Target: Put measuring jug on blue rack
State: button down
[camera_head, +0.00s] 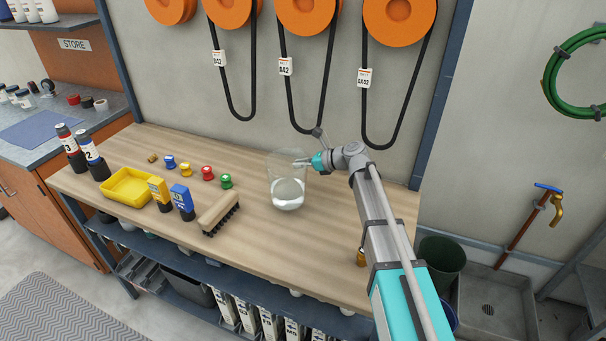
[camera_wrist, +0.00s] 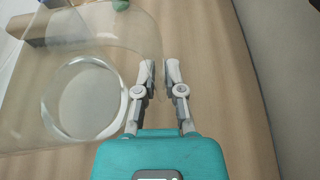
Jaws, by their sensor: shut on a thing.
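The measuring jug (camera_head: 288,190) is clear and stands upright on the wooden bench, with a pale round base. My gripper (camera_head: 303,162) comes from the right and is shut on the jug's right side near the top. In the wrist view, the two fingertips (camera_wrist: 159,72) are close together with the jug's clear wall between them. The jug's round base (camera_wrist: 82,100) shows to the left of the fingers. A flat blue piece (camera_head: 36,131) lies on the grey counter at far left; I cannot tell whether it is the blue rack.
A yellow tray (camera_head: 128,188), a yellow bottle (camera_head: 160,193), a blue bottle (camera_head: 183,201), a brush (camera_head: 219,213) and several small coloured knobs stand left of the jug. Two dark-based bottles stand at the bench's left end. Belts (camera_head: 325,85) hang behind. The bench's right part is mostly clear.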

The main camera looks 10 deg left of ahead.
jog(key=shift+f+b, duration=1)
jog(key=shift+f, duration=0.3)
jog(key=shift+f, duration=0.1)
jog(key=c, duration=0.7)
grip_release()
jog(key=shift+c, duration=0.2)
jog(key=shift+d+r, duration=0.25)
jog(key=shift+d, duration=0.05)
jog(key=p+v, duration=0.4)
jog(key=v, duration=0.7)
jog(key=shift+d+p, duration=0.25)
jog(key=shift+p, duration=0.05)
